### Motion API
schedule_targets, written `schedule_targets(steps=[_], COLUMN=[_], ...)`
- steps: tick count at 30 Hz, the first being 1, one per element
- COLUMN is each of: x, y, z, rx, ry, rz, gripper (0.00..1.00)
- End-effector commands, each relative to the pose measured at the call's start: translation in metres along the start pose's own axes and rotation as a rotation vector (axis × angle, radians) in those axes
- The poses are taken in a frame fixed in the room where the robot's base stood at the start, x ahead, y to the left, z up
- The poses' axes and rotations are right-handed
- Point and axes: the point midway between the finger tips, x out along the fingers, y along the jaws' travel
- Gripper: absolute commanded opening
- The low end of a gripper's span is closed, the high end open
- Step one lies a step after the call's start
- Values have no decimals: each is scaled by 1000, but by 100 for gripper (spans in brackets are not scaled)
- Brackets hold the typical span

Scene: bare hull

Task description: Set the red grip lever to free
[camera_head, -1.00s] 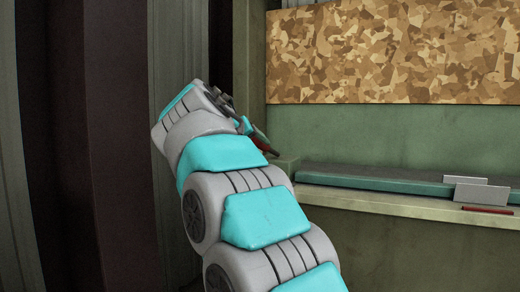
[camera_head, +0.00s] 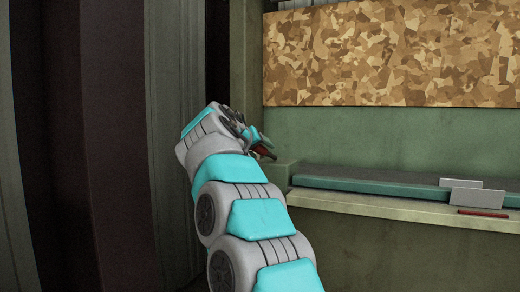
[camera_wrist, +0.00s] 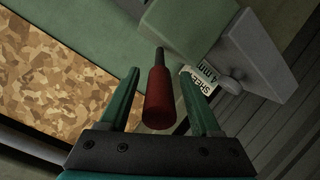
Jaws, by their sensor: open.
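The red grip lever (camera_wrist: 159,97) shows in the wrist view as a red handle on a dark shaft, and the shaft reaches up to a green box-like block (camera_wrist: 190,28). My gripper (camera_wrist: 167,84) is open, with one green finger on each side of the red grip. The grip lies between the fingers, and I see gaps on both sides. In the head view a small part of the red lever (camera_head: 262,151) shows just past the end of my arm. Most of my gripper is hidden there by my wrist.
A label plate with partly readable lettering (camera_wrist: 201,79) and a grey round knob (camera_wrist: 232,84) sit beside the lever. A ledge (camera_head: 380,204) at the right bears a teal slab, two pale plates and a flat red piece (camera_head: 484,212). A patterned board (camera_head: 390,55) hangs above.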

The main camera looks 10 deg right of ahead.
Motion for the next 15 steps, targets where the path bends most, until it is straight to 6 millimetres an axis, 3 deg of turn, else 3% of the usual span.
schedule_targets(steps=[5, 15], x=[0, 0], y=[0, 0], z=[0, 0], rx=[0, 0], ry=[1, 1], rz=[0, 0], gripper=[64, 26])
